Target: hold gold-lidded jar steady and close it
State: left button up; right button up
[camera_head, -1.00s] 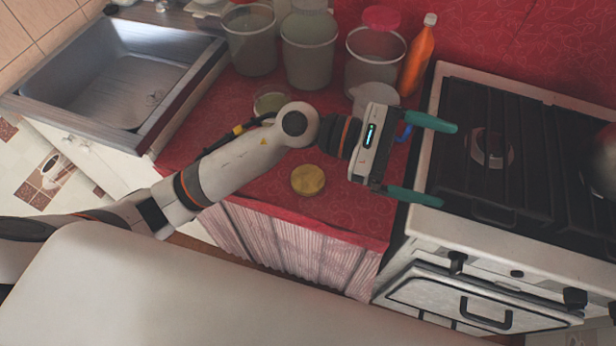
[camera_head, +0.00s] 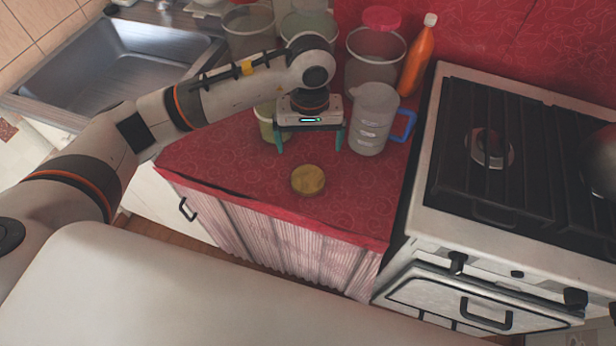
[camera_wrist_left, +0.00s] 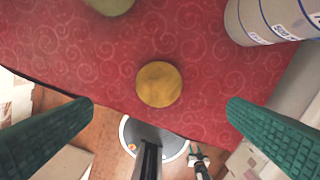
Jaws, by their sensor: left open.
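A round gold lid (camera_head: 308,180) lies on the red counter near its front edge. In the left wrist view the gold lid (camera_wrist_left: 159,84) sits between the fingers, seen from above. A pale green open container (camera_head: 265,122) stands behind and left of it, partly hidden by my left gripper; its edge shows in the left wrist view (camera_wrist_left: 108,5). I cannot tell for sure that this is the jar. My left gripper (camera_head: 310,143) is open and empty, pointing down above the counter behind the lid. My right gripper is not in view.
A measuring jug (camera_head: 372,118) with a blue handle stands close to the right of my left gripper. Large tubs (camera_head: 371,62) and an orange bottle (camera_head: 417,58) stand behind. The stove (camera_head: 500,150) is at right, the sink (camera_head: 110,65) at left. The counter around the lid is clear.

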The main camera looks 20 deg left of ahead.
pick_arm(q)
jog(key=p, duration=0.1)
send_over(308, 178)
notch_tip(308, 178, down, 6)
jog(key=shift+w+d+r, duration=0.1)
jog(key=shift+d, duration=0.05)
jog(key=shift+f, duration=0.5)
jog(key=f, duration=0.1)
jog(key=f+p, duration=0.2)
jog(key=f, duration=0.1)
jog(key=shift+s, duration=0.25)
jog(key=shift+w+f, duration=0.1)
jog(key=shift+f, duration=0.55)
jog(key=c, duration=1)
